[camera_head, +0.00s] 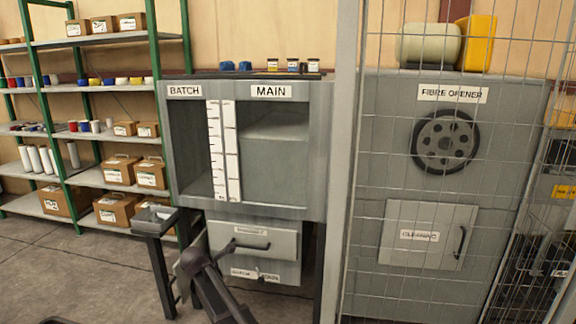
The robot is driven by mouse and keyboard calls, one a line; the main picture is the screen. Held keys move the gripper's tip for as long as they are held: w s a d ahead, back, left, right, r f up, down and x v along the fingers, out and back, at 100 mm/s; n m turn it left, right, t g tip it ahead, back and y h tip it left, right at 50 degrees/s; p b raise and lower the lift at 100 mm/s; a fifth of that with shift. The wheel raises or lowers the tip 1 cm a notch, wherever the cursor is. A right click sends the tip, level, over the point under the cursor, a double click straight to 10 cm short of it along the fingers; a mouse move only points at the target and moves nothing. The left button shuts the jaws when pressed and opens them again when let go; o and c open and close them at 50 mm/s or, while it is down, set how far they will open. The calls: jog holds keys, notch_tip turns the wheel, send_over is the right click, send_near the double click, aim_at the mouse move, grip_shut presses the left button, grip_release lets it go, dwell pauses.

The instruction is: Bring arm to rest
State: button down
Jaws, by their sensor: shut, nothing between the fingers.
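My dark arm rises from the bottom of the view, in front of the lower part of the grey cabinet (265,212). My gripper (230,245) is at the end of the arm, shut and empty, pointing right and slightly up. It shows in front of the grey lower panel (285,241) with a small label; I cannot tell whether it touches the panel. My arm hides part of the panel's left side and lower edge.
The compartments BATCH (187,150) and MAIN (275,165) are above, with white scale strips between. A small stand (155,220) is left of the arm. Shelves (110,88) with boxes stand at left. Wire mesh (440,250) fronts the fibre opener at right. Floor is clear lower left.

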jog(key=s+d+f+m+g, duration=0.1)
jog(key=s+d+m, duration=0.25)
jog(key=d, duration=0.45)
jog(key=s+d+f+m+g, duration=0.1)
jog(key=s+d+m, duration=0.1)
jog(key=d+m, duration=0.45)
jog(key=s+d+f+m+g, duration=0.1)
jog(key=s+d+m+g, duration=0.15)
jog(key=d, duration=0.65)
jog(key=s+d+m+g+y+p, duration=0.1)
jog(key=s+d+m+g+y, duration=0.15)
jog(key=s+d+m, duration=1.25)
notch_tip(320, 180, up, 24)
jog(key=s+n+p, duration=0.1)
jog(key=p, duration=2.2)
jog(key=shift+s+d, duration=0.15)
jog(key=shift+d, duration=0.3)
